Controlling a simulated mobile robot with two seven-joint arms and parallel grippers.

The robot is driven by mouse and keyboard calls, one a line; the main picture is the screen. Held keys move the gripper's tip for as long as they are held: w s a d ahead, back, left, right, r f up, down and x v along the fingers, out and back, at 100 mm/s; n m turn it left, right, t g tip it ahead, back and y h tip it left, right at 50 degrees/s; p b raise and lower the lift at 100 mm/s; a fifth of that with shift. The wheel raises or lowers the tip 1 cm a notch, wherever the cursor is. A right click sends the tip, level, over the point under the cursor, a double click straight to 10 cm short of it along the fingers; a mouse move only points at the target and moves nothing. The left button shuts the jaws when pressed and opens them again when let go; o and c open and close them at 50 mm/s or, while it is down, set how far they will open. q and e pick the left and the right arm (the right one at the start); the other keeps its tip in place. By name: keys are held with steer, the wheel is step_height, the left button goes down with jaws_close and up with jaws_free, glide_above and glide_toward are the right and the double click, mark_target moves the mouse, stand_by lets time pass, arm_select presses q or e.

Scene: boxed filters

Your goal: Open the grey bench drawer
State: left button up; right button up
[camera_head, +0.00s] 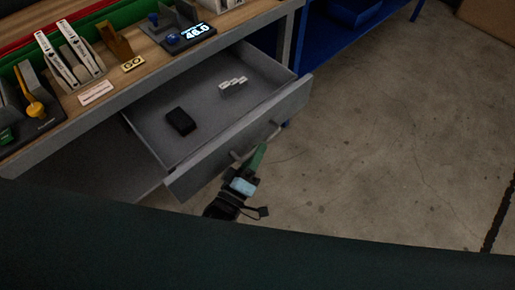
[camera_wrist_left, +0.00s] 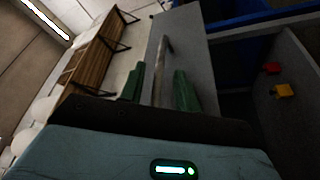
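The grey bench drawer (camera_head: 215,158) is pulled well out from under the bench top, and its inside shows in the head view. Its bar handle (camera_head: 273,130) is on the front panel. My left gripper (camera_head: 258,157) is at this handle, outside the drawer front. In the left wrist view the handle bar (camera_wrist_left: 163,62) runs between the two green fingers (camera_wrist_left: 160,90). The fingers stand apart, with a gap visible on each side of the bar. The drawer's grey front (camera_wrist_left: 195,60) also shows there. My right gripper is not in view.
A black box (camera_head: 181,121) and small white pieces (camera_head: 233,84) lie inside the drawer. The wooden bench top (camera_head: 140,80) holds a scale display (camera_head: 198,32), white boxed items (camera_head: 58,62) and a yellow-handled tool (camera_head: 33,104). Bare concrete floor (camera_head: 390,140) is clear at right.

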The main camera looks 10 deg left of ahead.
arm_select(q)
steer(key=v, duration=0.6)
steer(key=shift+s+b, duration=0.3)
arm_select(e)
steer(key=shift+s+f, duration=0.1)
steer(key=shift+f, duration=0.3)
arm_select(q)
steer(key=shift+a+f, duration=0.1)
